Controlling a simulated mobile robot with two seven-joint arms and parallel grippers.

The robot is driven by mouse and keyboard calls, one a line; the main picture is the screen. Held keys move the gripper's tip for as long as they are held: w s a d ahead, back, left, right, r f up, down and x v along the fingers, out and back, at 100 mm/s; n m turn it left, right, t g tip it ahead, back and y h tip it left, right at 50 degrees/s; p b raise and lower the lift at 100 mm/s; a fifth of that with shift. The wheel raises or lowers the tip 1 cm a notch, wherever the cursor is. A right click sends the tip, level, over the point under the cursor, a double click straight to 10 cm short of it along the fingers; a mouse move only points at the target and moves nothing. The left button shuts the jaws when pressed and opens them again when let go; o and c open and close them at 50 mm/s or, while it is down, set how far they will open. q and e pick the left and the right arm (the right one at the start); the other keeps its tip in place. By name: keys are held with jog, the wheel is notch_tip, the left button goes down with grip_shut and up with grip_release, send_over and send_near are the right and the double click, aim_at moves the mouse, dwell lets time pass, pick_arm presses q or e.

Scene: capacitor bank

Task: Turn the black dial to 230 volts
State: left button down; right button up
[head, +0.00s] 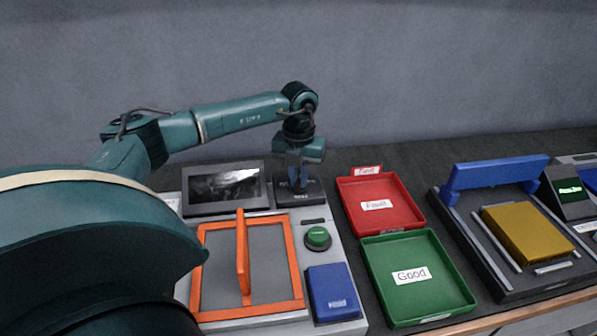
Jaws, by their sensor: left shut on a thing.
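My left gripper (299,180) points down over the dark dial block (298,198) at the back right of the grey test station. It is shut on the black dial, which is mostly hidden behind the fingers. The volt markings and the dial's pointer are too small to read. My right gripper is not in view.
Left of the dial stands a dark screen (223,188). In front are a green button (317,237), a blue block (333,292) and an orange frame with an upright handle (242,258). To the right lie a red tray (351,205), a green tray (376,283) and a blue-handled fixture (496,174).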

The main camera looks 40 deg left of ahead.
aim_at(299, 179)
pick_arm(q)
jog(key=n+p, duration=0.1)
jog(key=n, duration=0.2)
jog(key=shift+r+n, duration=0.1)
jog(key=shift+n, duration=0.2)
jog(key=shift+w+n, duration=0.1)
jog(key=shift+n, duration=0.5)
jog(key=shift+p, duration=0.3)
jog(key=c, duration=1.5)
grip_release()
jog(key=shift+o, duration=0.2)
notch_tip(299, 179, up, 13)
jog(key=shift+b, duration=0.35)
